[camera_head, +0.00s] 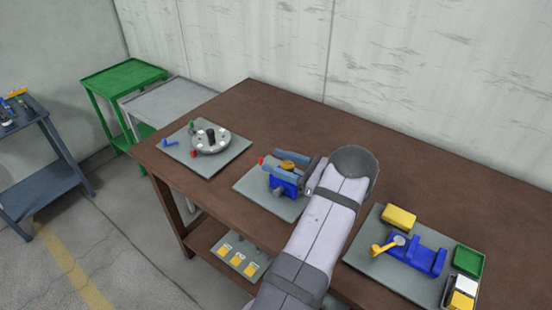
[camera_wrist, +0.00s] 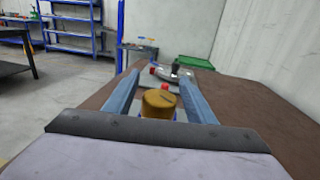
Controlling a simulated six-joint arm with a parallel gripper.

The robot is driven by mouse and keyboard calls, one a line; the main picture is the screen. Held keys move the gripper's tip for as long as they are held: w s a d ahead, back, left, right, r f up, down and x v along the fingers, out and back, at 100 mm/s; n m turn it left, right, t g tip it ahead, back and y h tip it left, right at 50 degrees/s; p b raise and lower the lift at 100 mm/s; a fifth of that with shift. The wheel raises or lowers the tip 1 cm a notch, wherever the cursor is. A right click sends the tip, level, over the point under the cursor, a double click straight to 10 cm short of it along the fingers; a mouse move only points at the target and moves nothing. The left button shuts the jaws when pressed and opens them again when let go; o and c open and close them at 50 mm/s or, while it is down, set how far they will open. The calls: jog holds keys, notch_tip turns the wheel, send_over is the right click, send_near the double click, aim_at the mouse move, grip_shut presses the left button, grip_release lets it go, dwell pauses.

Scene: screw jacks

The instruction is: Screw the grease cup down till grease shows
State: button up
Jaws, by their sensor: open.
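The grease cup (camera_head: 288,164) is a round brass-coloured cap above a blue block (camera_head: 283,187) on a grey plate (camera_head: 247,187). In the wrist view the cup (camera_wrist: 158,103) is between the two blue-grey fingers of my gripper (camera_wrist: 160,76). Gaps show on both sides of it there. My gripper (camera_head: 268,164) is open and reaches in from the right, level with the cup. A small red part (camera_head: 261,161) shows just past the fingertips; a red part (camera_wrist: 165,87) also shows behind the cup in the wrist view. I cannot make out any grease.
A grey plate to the left holds a round disc (camera_head: 210,140) with a dark central post. A plate to the right holds a blue fixture (camera_head: 418,256), a yellow block (camera_head: 398,217) and a green bin (camera_head: 468,260). The brown tabletop (camera_head: 300,128) behind is clear.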

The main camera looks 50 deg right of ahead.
jog(key=shift+w+a, duration=0.1)
jog(key=shift+w, duration=0.3)
jog(key=shift+c, duration=0.5)
jog(key=c, duration=0.9)
jog(key=shift+c, duration=0.2)
jog(key=shift+r+h, duration=0.1)
jog(key=shift+h, duration=0.3)
jog(key=shift+d+m+h+p, duration=0.3)
jog(key=shift+m+h+p, duration=0.2)
jog(key=shift+m+h, duration=0.5)
jog(key=shift+d+m+h, duration=0.3)
jog(key=shift+m+h, duration=0.35)
jog(key=shift+h, duration=0.45)
jog(key=shift+d+m+h, duration=0.25)
jog(key=shift+m+h, duration=0.4)
jog(key=shift+h, duration=0.45)
jog(key=shift+s, duration=0.1)
